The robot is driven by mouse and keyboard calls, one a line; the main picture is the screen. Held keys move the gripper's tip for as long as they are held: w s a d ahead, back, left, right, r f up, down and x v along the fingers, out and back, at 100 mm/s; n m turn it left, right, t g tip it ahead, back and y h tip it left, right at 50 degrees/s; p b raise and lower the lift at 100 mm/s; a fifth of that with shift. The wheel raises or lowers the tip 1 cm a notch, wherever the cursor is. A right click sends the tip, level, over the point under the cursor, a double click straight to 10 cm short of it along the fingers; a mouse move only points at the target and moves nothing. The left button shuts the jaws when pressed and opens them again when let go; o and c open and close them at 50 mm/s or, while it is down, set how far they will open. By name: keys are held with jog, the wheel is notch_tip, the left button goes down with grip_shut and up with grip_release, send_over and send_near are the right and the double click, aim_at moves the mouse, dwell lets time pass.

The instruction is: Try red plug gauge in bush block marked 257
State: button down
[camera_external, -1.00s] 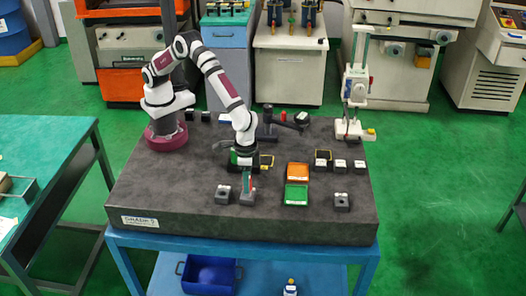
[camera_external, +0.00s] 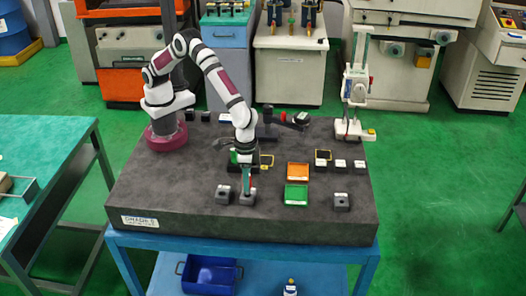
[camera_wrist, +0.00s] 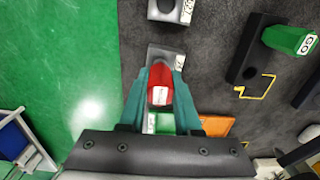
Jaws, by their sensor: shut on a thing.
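My gripper (camera_external: 247,182) has teal fingers shut on the red plug gauge (camera_wrist: 159,84), which carries a white label. In the wrist view the gripper (camera_wrist: 158,82) points at a grey bush block (camera_wrist: 165,52), and the gauge overlaps this block. The block (camera_external: 248,198) shows right below the fingers in the external view. Its marking is mostly covered, so I cannot read it. The gauge's lower end and the bore are hidden, so I cannot tell whether it is inside. A second bush block (camera_external: 223,194) stands just left; a third (camera_external: 341,201) stands far right.
An orange tray (camera_external: 298,170) and a green tray (camera_external: 296,195) lie right of the gripper. A green gauge marked GO (camera_wrist: 290,39) sits by a black holder (camera_wrist: 247,52). A white-based stand (camera_external: 350,130) is at the back right. The plate's front middle is clear.

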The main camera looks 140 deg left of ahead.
jog(key=shift+r, duration=2)
